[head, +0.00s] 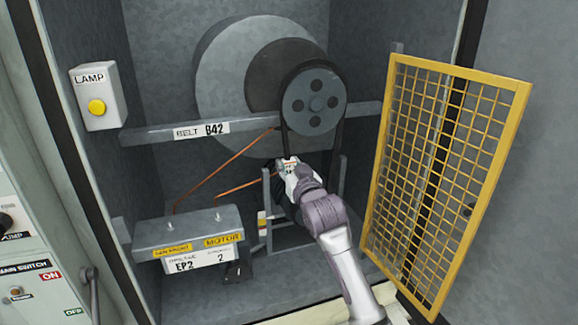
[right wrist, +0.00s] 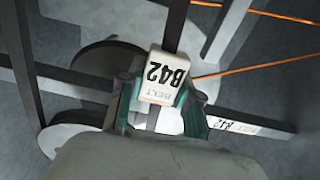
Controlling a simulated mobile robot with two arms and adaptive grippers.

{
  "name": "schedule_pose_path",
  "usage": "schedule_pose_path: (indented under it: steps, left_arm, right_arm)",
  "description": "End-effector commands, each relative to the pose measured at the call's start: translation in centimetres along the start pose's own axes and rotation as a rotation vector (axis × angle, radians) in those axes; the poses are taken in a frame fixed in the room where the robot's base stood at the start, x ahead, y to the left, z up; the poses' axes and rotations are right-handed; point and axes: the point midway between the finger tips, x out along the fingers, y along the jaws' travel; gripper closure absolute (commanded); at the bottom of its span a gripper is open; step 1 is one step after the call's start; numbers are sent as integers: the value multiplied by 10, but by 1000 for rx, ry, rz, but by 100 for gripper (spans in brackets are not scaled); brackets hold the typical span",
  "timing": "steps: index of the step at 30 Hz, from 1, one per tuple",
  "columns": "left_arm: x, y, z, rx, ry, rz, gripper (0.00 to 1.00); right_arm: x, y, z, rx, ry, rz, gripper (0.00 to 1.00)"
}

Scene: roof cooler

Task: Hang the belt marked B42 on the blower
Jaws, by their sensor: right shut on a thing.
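The blower has a grey pulley with several round holes (head: 314,101), in front of a dark disc and a large pale round housing (head: 222,75). My right gripper (head: 290,168) is below the pulley's left side, shut on the belt at its white tag. In the right wrist view the tag reads B42 (right wrist: 163,77) between the fingers, and the black belt (right wrist: 176,25) runs away from it. In the head view a dark strand rises from the gripper to the pulley's left edge, and another drops from its right edge. I cannot tell whether the belt sits in the groove. My left gripper is out of view.
A grey crossbar (head: 160,134) carries a "BELT B42" label. A yellow mesh guard (head: 440,170) stands open at right. A grey motor box (head: 190,233) with orange wires is lower left. A lamp box (head: 98,97) is on the left wall.

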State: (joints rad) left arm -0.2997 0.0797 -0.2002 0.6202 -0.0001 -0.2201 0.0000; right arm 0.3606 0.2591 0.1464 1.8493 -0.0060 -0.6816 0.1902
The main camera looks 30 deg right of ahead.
Motion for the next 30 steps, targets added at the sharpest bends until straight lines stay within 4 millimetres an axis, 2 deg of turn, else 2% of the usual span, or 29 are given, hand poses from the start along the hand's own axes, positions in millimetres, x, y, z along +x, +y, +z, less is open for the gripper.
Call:
schedule_pose_path:
  steps: [17,30]
  left_arm:
    - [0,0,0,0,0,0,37]
    - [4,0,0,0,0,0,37]
  right_arm:
    - [0,0,0,0,1,0,100]
    - [0,0,9,0,0,0,100]
